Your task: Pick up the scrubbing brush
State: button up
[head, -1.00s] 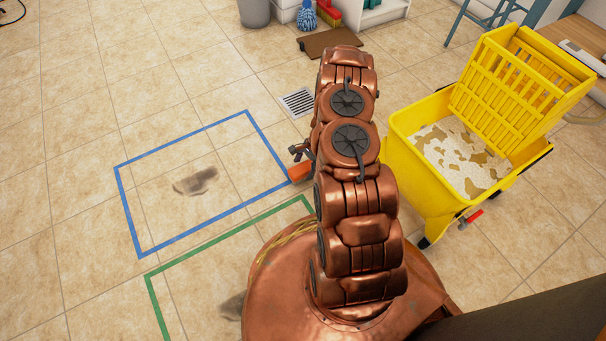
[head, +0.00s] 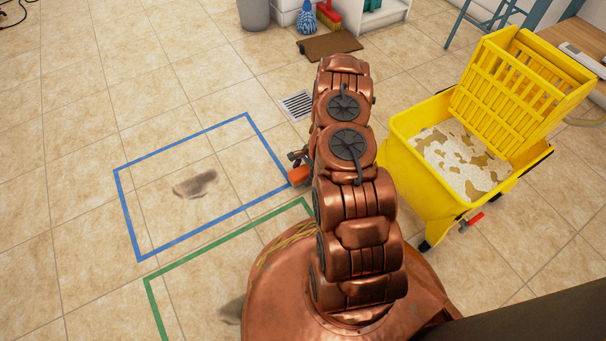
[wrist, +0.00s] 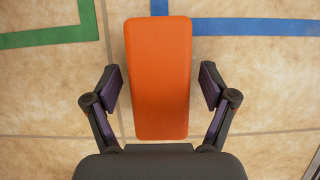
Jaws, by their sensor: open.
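The scrubbing brush (wrist: 158,80) shows in the wrist view as an orange block, lying lengthwise between my gripper's fingers. In the head view only a small orange part of the brush (head: 298,175) shows at the right corner of the blue square; my arm hides the rest. My gripper (wrist: 160,88) is open, with one finger on each side of the brush and a gap on both sides. In the head view my gripper (head: 297,157) is mostly hidden behind my arm.
A yellow mop bucket (head: 430,185) with a wringer (head: 510,95) stands to the right of my arm. A blue tape square (head: 180,130) and green tape (head: 230,237) mark the tiled floor. A floor drain (head: 297,105) and brown mat (head: 330,45) lie farther back.

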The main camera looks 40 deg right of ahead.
aim_at(300, 172)
jog(key=c, duration=1.4)
jog(key=shift+r, duration=0.2)
notch_tip(300, 172, up, 4)
jog(key=shift+r+p, duration=0.15)
jog(key=shift+p, duration=1.1)
jog(key=s+a+p, duration=0.1)
jog(key=s, duration=0.3)
jog(key=s+a+p, duration=0.1)
jog(key=s+a, duration=0.1)
jog(key=s, duration=0.3)
jog(key=s+a+r+p, duration=0.1)
jog(key=s+a, duration=0.1)
jog(key=s, duration=0.2)
jog(key=shift+s+p, duration=0.2)
jog(key=shift+p, duration=0.15)
jog(key=shift+s+a+f, duration=0.1)
jog(key=shift+s+a, duration=0.15)
jog(key=shift+s, duration=0.55)
